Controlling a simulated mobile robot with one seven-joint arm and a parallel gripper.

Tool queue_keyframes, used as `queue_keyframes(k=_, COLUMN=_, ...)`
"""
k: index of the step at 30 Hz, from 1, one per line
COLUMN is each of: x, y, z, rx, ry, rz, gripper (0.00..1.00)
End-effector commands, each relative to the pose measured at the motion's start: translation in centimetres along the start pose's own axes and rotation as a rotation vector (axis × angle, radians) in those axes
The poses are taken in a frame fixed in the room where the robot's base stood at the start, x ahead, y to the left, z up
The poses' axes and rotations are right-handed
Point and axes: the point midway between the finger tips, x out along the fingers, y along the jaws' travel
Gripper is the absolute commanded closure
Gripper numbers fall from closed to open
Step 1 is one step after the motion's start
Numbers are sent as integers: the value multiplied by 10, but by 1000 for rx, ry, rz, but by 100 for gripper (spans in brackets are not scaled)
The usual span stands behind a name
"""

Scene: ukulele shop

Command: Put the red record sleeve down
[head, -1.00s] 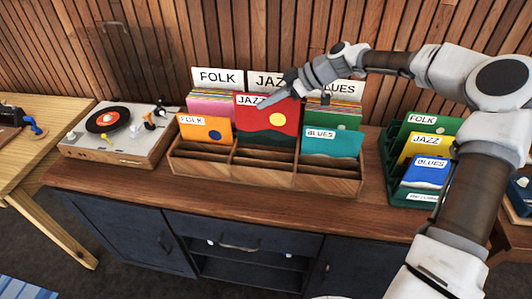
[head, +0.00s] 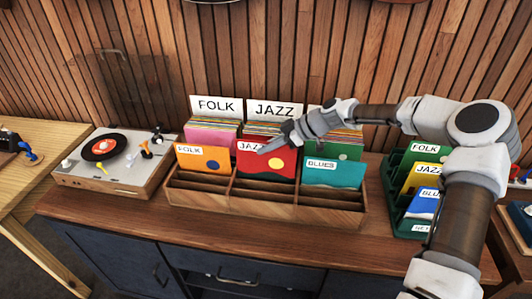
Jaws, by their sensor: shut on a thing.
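The red record sleeve (head: 268,170) has a "JAZZ" label, a yellow disc and a dark wavy lower band. It stands upright at the middle column of the wooden record crate (head: 283,207), below the big JAZZ card (head: 274,109). Its lower edge is down among the crate's dividers; I cannot tell whether it touches the bottom. My gripper (head: 270,147) is shut on the sleeve's top edge, coming in from the upper right. My gripper covers part of the sleeve's top and the label's right end.
An orange FOLK sleeve (head: 203,159) stands left and a teal BLUES sleeve (head: 335,174) right of the red one. A turntable (head: 113,165) sits at the left. A green crate (head: 398,215) with several sleeves stands at the right, partly behind my arm.

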Motion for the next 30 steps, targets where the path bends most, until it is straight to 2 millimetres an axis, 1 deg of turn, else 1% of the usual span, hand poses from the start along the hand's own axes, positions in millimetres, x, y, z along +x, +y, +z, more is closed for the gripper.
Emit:
queue_keyframes(k=1, x=5, y=-1, z=6, rx=2, ry=1, rz=-3, gripper=100)
queue_keyframes(k=4, x=12, y=-1, z=14, rx=0, ry=1, rz=-2, gripper=100)
queue_keyframes(k=11, x=12, y=0, z=15, rx=-1, ry=0, rz=0, gripper=100)
queue_keyframes(k=25, x=20, y=-1, z=27, rx=1, ry=-1, rz=-2, gripper=100)
queue_keyframes(k=29, x=20, y=-1, z=28, rx=3, ry=-2, rz=-4, gripper=100)
queue_keyframes(k=30, x=20, y=-2, z=28, rx=4, ry=-3, rz=-5, gripper=87)
